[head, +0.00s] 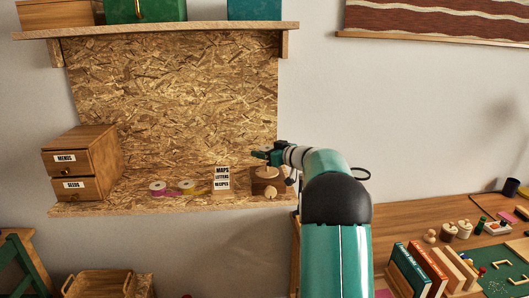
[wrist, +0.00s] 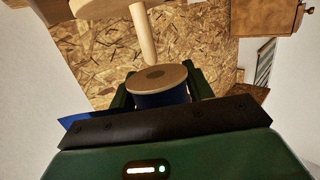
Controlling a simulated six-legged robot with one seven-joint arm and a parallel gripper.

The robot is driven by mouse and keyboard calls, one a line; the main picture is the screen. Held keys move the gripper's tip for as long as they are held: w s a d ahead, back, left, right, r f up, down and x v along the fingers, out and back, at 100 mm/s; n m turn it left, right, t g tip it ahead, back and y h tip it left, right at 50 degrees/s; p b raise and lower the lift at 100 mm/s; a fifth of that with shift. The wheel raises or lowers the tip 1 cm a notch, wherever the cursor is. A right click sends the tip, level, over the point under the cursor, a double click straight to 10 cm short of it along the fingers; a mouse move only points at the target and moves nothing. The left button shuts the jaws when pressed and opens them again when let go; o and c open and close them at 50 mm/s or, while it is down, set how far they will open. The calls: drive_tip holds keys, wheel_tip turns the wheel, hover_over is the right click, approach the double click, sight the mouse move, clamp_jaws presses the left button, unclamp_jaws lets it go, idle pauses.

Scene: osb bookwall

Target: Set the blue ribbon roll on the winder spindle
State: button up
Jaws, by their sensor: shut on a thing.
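The blue ribbon roll (wrist: 160,99), with a pale wooden end disc and a darker centre, is between the dark green fingers of my gripper (wrist: 161,88) in the wrist view. My gripper is shut on it. The winder spindle (wrist: 141,32) is a pale wooden peg on a round wooden base. Its tip appears close to the roll's centre; I cannot tell whether they touch. In the head view my gripper (head: 260,155) is above the wooden winder (head: 264,187) on the shelf. The blue roll cannot be made out there.
The OSB shelf (head: 125,207) also holds a pink roll (head: 157,188), a yellow roll (head: 190,186), a white labelled stack (head: 221,179) and wooden drawers (head: 82,165). An upper shelf (head: 180,30) overhangs. Books (head: 427,270) stand on the desk at right.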

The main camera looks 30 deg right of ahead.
sight(265, 170)
drive_tip(key=shift+f, duration=2.4)
idle(1.1)
drive_tip(key=o, duration=1.1)
drive_tip(key=shift+c, duration=0.2)
drive_tip(key=shift+r, duration=4.5)
